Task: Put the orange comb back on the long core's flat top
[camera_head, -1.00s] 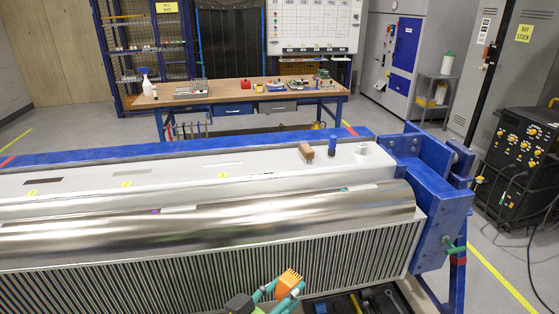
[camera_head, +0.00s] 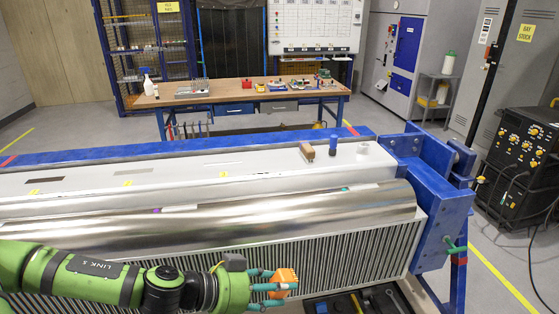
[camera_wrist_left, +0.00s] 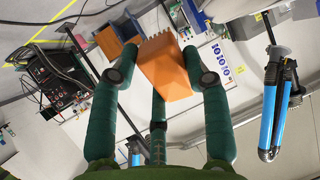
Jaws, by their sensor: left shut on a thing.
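The orange comb (camera_head: 285,279) is held in my left gripper (camera_head: 275,285), in front of the long core's ribbed side and below its top edge. In the left wrist view the comb (camera_wrist_left: 165,72) sits between the teal fingers (camera_wrist_left: 163,75), its toothed edge toward the top of the picture. The long core has a pale flat top (camera_head: 270,172) and a shiny curved face (camera_head: 240,222) before it. A wooden-handled tool (camera_head: 307,152), a blue cylinder (camera_head: 333,145) and a small white cup (camera_head: 362,148) stand near the right end. My right gripper is not in view.
A blue frame post (camera_head: 437,220) rises at the core's right end. A tray of tools (camera_head: 355,303) lies below the front side. The flat top is largely clear left of the wooden-handled tool. A workbench (camera_head: 240,96) stands behind.

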